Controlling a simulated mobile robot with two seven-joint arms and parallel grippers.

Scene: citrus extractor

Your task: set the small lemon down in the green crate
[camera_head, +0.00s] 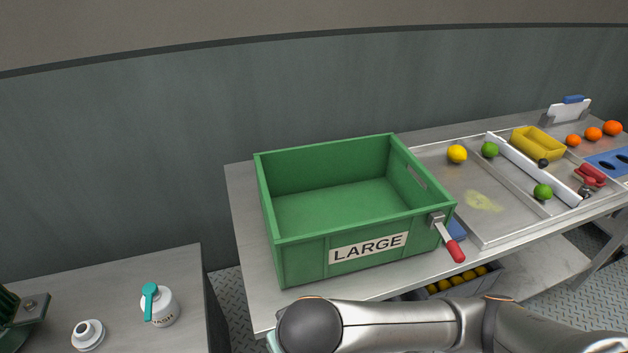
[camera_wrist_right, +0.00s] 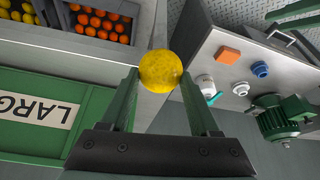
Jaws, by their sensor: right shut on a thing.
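My right gripper (camera_wrist_right: 160,82) is shut on a yellow lemon (camera_wrist_right: 159,70), which sits between its two fingertips in the right wrist view. The green crate (camera_head: 300,259), labelled LARGE, stands on a metal table in the head view; its visible floor is bare. The crate's labelled side (camera_wrist_right: 30,138) also shows at the left of the right wrist view, and the lemon is outside it. In the head view my right arm crosses the bottom in front of the crate, and its gripper and the lemon are out of sight. My left gripper is in neither view.
A red-handled tool (camera_head: 449,239) hangs on the crate's right front corner. To its right, a tray (camera_head: 466,221) holds another yellow lemon (camera_head: 457,154) and green limes. A lower side table at left bears a white bottle (camera_head: 163,309). Crates of oranges (camera_wrist_right: 101,22) show below.

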